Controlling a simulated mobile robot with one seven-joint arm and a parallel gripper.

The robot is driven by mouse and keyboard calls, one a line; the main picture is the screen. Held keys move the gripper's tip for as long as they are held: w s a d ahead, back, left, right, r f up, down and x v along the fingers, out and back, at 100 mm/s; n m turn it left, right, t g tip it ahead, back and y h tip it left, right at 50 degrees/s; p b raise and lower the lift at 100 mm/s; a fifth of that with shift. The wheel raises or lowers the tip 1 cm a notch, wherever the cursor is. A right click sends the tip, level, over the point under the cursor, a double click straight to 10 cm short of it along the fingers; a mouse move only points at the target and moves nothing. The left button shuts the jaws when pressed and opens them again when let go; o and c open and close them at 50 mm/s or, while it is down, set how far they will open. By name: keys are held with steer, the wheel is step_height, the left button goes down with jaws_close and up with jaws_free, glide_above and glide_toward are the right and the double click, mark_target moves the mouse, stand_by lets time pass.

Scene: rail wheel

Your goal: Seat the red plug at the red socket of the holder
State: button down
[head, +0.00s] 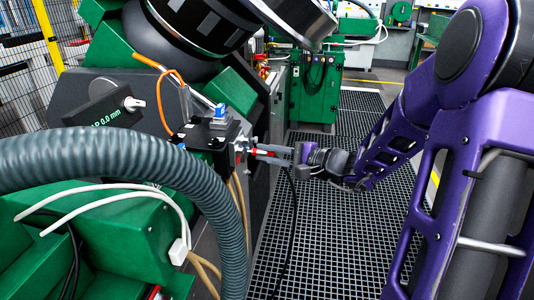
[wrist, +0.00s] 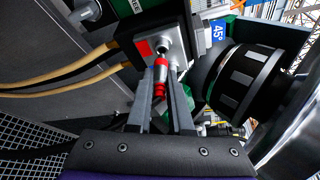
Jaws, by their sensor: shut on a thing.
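The red plug (wrist: 160,78) is between the two fingers of my gripper (wrist: 161,72), which is shut on it. The plug has red and white bands and a thin metal tip. In the wrist view the tip lines up with a round metal socket (wrist: 164,48) on the holder (wrist: 183,38), next to a red square. I cannot tell whether the tip is inside the socket. In the head view my gripper (head: 284,152) reaches from the right. The red plug (head: 260,152) points left at the side of the dark holder (head: 208,134); the contact there is too small to judge.
A thick grey hose (head: 130,155) arches across the front left. Tan hoses (wrist: 70,85) run from the holder. A black cable (head: 291,210) hangs below my gripper. A large black roller (wrist: 243,80) is close on the right. Floor grating (head: 330,235) is clear below.

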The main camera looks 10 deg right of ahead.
steer(key=shift+w+a+b, duration=0.2)
steer(key=shift+a+b, duration=0.15)
steer(key=shift+a, duration=0.15)
steer(key=shift+w+a+b, duration=0.2)
steer(key=shift+a+b, duration=0.15)
steer(key=shift+a, duration=0.1)
stand_by(0.6)
steer(key=c, duration=0.7)
jaws_free()
steer(key=shift+c, duration=0.2)
steer(key=p+v, duration=0.1)
steer(key=v, duration=1.6)
steer(key=shift+d, duration=0.2)
steer(key=shift+s+f, duration=0.1)
